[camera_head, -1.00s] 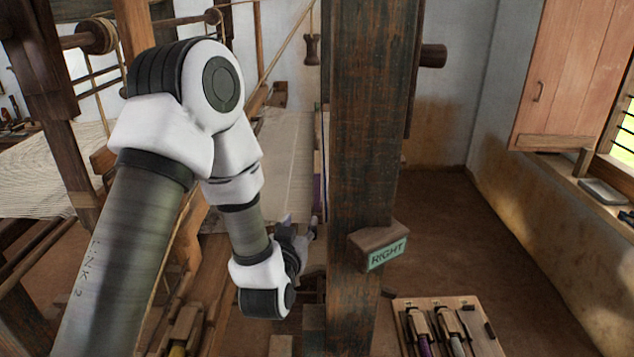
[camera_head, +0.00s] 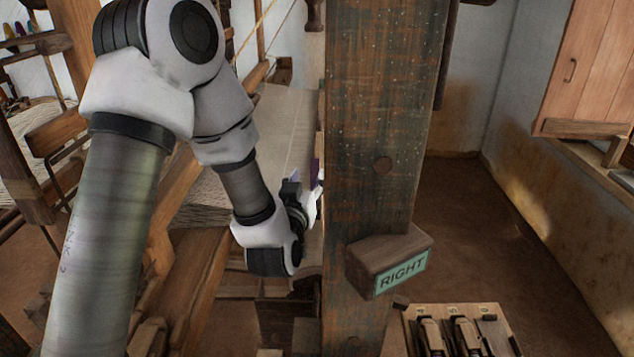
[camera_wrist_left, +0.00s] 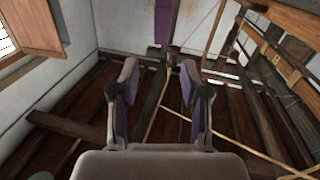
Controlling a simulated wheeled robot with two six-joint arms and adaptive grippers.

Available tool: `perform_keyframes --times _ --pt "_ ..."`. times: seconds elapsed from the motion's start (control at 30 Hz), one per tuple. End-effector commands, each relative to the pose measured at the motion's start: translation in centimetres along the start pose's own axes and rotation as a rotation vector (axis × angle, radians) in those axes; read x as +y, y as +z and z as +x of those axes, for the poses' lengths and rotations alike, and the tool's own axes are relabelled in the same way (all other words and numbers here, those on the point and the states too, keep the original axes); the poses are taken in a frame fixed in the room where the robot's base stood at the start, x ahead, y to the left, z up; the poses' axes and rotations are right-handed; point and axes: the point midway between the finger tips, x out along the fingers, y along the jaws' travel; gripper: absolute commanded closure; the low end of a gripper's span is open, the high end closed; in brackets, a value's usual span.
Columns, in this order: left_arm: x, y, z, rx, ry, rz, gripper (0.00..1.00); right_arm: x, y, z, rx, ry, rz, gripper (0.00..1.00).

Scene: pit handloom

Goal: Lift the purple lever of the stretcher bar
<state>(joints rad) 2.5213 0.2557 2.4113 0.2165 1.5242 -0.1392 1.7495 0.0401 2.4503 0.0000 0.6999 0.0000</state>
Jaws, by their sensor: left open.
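The purple lever (camera_head: 315,172) shows as a small purple strip beside the left edge of the thick post, at the near side of the pale cloth (camera_head: 285,130). In the left wrist view a purple upright piece (camera_wrist_left: 163,22), apparently the same lever, stands at the top, beyond the fingertips. The rest of the stretcher bar is hard to make out. My right gripper is not in view.
The thick wooden post (camera_head: 378,130) stands just right of my left gripper, with a block labelled RIGHT (camera_head: 388,262) on it. A tool board (camera_head: 463,312) lies low at right. Loom beams (camera_head: 185,285) run at left.

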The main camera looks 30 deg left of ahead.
Motion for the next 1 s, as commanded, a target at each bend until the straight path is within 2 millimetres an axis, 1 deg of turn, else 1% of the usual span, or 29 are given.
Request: perform_keyframes --times 0.03,0.1,0.17,0.27,0.33,0.5,0.63,0.77,0.97,1.0 --pt "-0.1 1.7 0.0 0.000 0.000 0.000 0.54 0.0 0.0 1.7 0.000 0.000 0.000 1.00" --pt "-0.2 2.5 0.0 0.000 0.000 0.000 0.54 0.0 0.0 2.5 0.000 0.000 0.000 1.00" --pt "-0.2 2.8 0.0 0.000 0.000 0.000 0.54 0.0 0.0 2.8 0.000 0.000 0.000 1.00" --pt "-0.2 2.5 0.6 0.001 -0.001 -0.001 0.54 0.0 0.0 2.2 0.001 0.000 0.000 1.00" --pt "-0.2 2.2 1.5 -0.001 -0.001 -0.001 0.54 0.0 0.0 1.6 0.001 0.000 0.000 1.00" --pt "-0.2 2.1 4.8 0.000 -0.002 0.000 0.54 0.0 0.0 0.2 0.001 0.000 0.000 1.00" --pt "-0.2 2.2 6.9 0.000 0.000 0.001 0.54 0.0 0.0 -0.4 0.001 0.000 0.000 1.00" --pt "-0.2 2.4 7.8 0.000 0.000 0.001 0.54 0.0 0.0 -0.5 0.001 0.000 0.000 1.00" --pt "-0.2 2.5 7.8 -0.001 0.000 0.000 0.54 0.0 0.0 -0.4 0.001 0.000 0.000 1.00" --pt "-0.2 2.5 7.8 -0.001 0.000 0.000 0.68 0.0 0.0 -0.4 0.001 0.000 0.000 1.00"
